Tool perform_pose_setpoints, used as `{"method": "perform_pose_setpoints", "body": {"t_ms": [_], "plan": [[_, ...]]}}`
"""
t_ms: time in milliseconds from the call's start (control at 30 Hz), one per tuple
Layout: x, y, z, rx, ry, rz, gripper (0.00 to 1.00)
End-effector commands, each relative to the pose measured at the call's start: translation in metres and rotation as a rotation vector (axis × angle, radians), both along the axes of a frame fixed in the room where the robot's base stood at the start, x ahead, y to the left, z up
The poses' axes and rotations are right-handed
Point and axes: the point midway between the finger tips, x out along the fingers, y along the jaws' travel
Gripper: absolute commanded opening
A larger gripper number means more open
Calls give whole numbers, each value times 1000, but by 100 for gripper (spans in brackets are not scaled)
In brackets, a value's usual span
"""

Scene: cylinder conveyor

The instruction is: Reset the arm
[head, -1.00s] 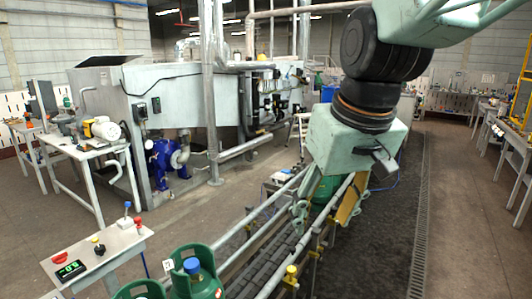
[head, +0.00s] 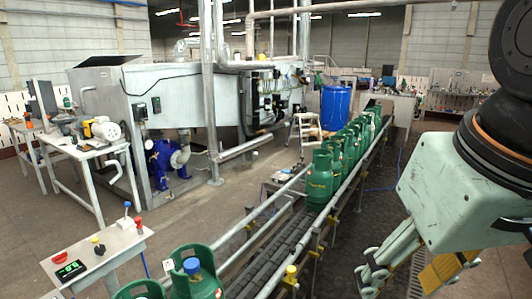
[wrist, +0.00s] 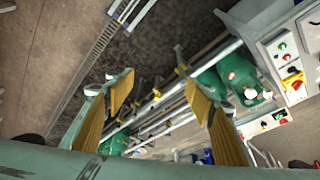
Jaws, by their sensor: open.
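My gripper (head: 402,284) is in the lower right of the head view, to the right of the conveyor (head: 262,250) and apart from it. Its yellow-padded fingers point down, partly cut off by the frame edge. In the wrist view my gripper (wrist: 155,82) has its fingers spread wide with nothing held between them. Green gas cylinders (head: 320,180) stand upright in a row along the conveyor. Another green cylinder (head: 196,275) stands at the near end, with a blue cap. In the wrist view green cylinders (wrist: 232,75) show beyond the right finger.
A control table (head: 105,250) with buttons and a display stands at the lower left. Metal rails (head: 345,190) run along the conveyor. A blue drum (head: 338,108) and a large grey machine (head: 180,90) stand behind. The dark floor right of the conveyor is clear.

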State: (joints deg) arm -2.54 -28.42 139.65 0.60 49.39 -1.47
Motion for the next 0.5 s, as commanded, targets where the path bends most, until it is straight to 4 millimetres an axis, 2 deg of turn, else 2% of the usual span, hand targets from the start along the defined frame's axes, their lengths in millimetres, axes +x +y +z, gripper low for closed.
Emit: {"method": "perform_pose_setpoints", "body": {"t_ms": [200, 500], "plan": [[-34, -11, -6, -2, -4, -40, 49], [-53, -16, -12, -2, -4, -65, 49]]}}
